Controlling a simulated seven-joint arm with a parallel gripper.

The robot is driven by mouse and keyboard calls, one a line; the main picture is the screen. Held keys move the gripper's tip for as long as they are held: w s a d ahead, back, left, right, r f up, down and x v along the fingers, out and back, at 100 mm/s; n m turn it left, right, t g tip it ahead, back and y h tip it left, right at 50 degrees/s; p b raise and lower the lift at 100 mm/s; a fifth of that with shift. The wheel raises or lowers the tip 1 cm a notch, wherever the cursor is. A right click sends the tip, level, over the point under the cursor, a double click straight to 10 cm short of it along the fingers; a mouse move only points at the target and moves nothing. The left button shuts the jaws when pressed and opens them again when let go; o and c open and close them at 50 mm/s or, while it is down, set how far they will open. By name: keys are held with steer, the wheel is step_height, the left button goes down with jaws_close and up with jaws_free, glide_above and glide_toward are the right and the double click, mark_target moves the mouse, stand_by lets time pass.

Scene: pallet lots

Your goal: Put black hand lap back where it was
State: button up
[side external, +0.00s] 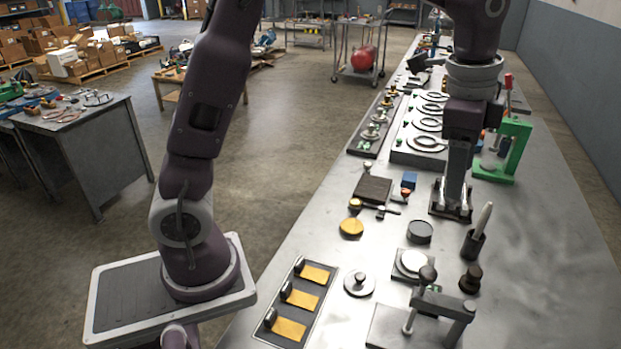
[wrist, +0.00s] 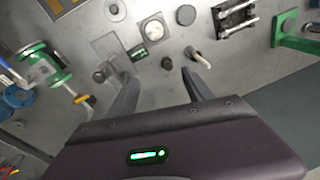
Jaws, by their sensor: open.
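A short dark knob-shaped piece (side external: 470,278), which looks like the black hand lap, stands upright on the steel bench right of the square plate with a pale disc (side external: 402,264). It also shows in the wrist view (wrist: 167,63), just beyond the gap between the fingertips. A flat black disc (side external: 419,232) lies on the bench behind the plate and could also be the lap; I cannot tell which is meant. My gripper (wrist: 161,75) is open with nothing between its fingers. In the side view my gripper (side external: 455,200) hangs over the bench, its tips overlapping a clamp fixture.
A dark cup with a pale-handled tool (side external: 473,243) stands behind the knob. A grey bracket with a lever (side external: 440,303) stands in front. The two-rod clamp (side external: 437,211) and green press frame (side external: 514,150) are farther back. The bench's right side (side external: 560,270) is clear.

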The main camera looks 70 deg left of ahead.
steer(key=s+a+r+n+t, duration=0.1)
steer(key=s+a+r+n, duration=0.15)
steer(key=s, duration=0.35)
steer(key=s+a+r+n+t, duration=0.1)
steer(key=s+r+n, duration=0.2)
steer(key=s, duration=0.4)
steer(key=s+a+f+n, duration=0.1)
steer(key=s+f+n, duration=0.1)
steer(key=s, duration=0.4)
steer(key=s+f+n+t, duration=0.1)
steer(key=s+f+n, duration=0.1)
steer(key=s, duration=0.5)
steer(key=shift+a+n+t, duration=0.3)
steer(key=shift+a+n, duration=0.1)
steer(key=shift+n, duration=0.45)
